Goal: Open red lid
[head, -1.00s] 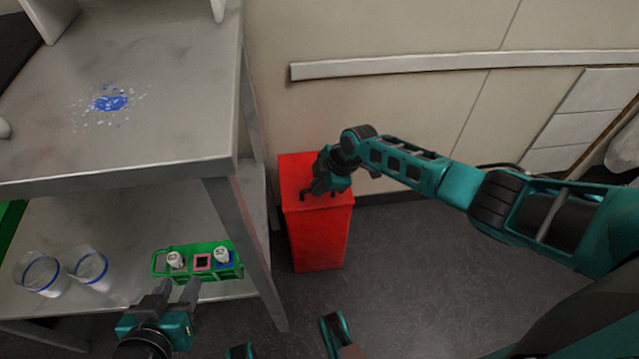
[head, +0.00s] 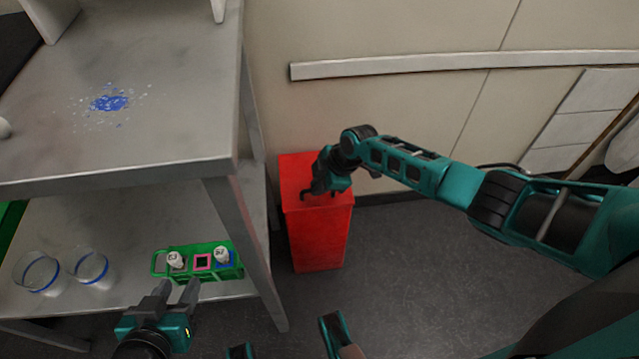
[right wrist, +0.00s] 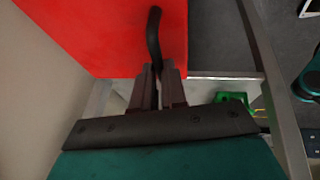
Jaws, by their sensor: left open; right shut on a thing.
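A red bin (head: 319,232) stands on the floor beside the metal table, with its red lid (head: 296,172) lying closed on top. My right gripper (head: 312,192) reaches down over the lid from the right. In the right wrist view its two fingers (right wrist: 159,72) are shut on the black lid handle (right wrist: 154,38), a curved bar on the red lid (right wrist: 95,30). My left gripper (head: 177,288) is open and empty, in front of the green rack on the lower shelf.
The green rack (head: 160,264) holds white-capped tubes on the lower shelf. Two clear beakers (head: 37,272) stand left of it. A metal table leg (head: 245,255) is just left of the bin. Blue powder (head: 109,103) lies on the upper tabletop. The floor right of the bin is clear.

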